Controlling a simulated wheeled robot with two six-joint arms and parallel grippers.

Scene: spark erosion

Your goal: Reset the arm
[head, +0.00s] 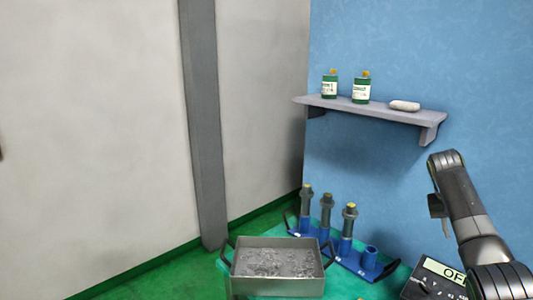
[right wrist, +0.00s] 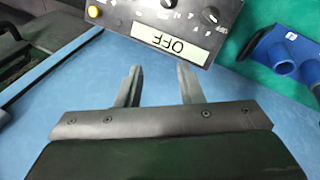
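My right arm comes in from the right in the head view, and its gripper (head: 437,207) is raised in front of the blue wall, to the right of the blue holder. In the right wrist view the two fingers of my right gripper (right wrist: 158,88) stand apart with nothing between them. Beyond the fingertips is a control box (right wrist: 165,30) whose display reads OFF. My left gripper is not in the head view.
A metal tray (head: 277,286) stands on the green table, left of a blue holder (head: 345,256) bearing several dark tools. The control box (head: 435,281) is at lower right. A shelf (head: 380,112) with two green bottles and a pale block hangs on the wall.

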